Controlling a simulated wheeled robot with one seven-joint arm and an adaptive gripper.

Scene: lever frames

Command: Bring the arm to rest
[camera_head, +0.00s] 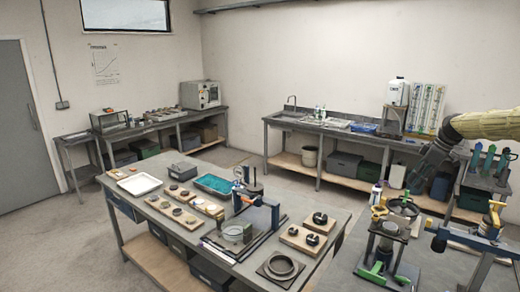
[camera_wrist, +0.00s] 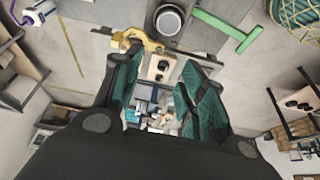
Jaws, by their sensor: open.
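My gripper (camera_head: 420,176) hangs at the end of my arm at the right of the head view, pointing down and left above the right-hand bench. In the wrist view my gripper (camera_wrist: 160,76) shows two dark fingers with teal pads, spread apart. Nothing is held between them; only bench items farther off show through the gap. My arm's pale yellow sleeve (camera_head: 490,123) enters from the right edge.
The right bench (camera_head: 334,268) carries a green-footed stand (camera_head: 386,255) and a blue-and-yellow clamp tool (camera_head: 470,240) below my gripper. A middle table (camera_head: 150,207) holds trays, rings and a blue-framed device. Open floor (camera_head: 300,180) lies behind it.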

